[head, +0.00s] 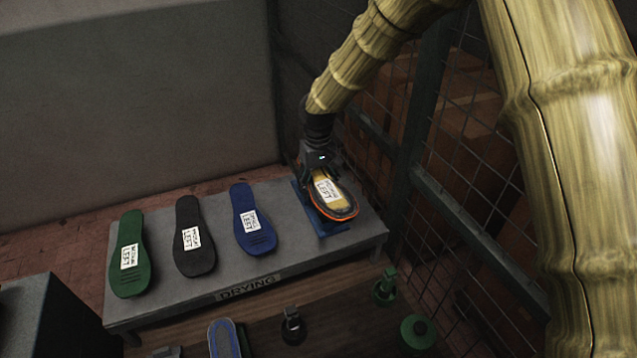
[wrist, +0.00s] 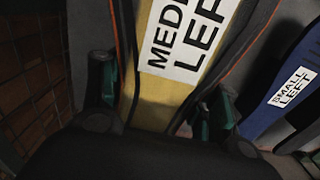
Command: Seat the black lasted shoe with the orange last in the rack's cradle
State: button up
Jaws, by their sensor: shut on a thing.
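A dark shoe with an orange rim and a yellow top (head: 334,196) has a white label reading LEFT. In the wrist view its yellow top (wrist: 155,105) runs between my fingers, and the label reads MEDI and LEFT. My gripper (head: 316,172) is shut on the shoe's narrow far end; in the wrist view one finger of my gripper (wrist: 160,95) is on each side. A blue cradle (head: 333,229) shows under and beside the shoe, at the right end of the grey rack (head: 290,262) marked DRYING. The shoe hides most of the cradle; I cannot tell whether they touch.
Green (head: 130,275), black (head: 193,262) and blue (head: 260,242) labelled sole shapes lie in a row left of the shoe. A wire mesh fence (head: 465,150) stands close on the right. Small green and dark fixtures (head: 385,286) stand below the rack's front.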

jog(key=shift+f, duration=0.6)
dwell(1.0)
jog(key=o, duration=1.3)
notch_tip(320, 180, up, 12)
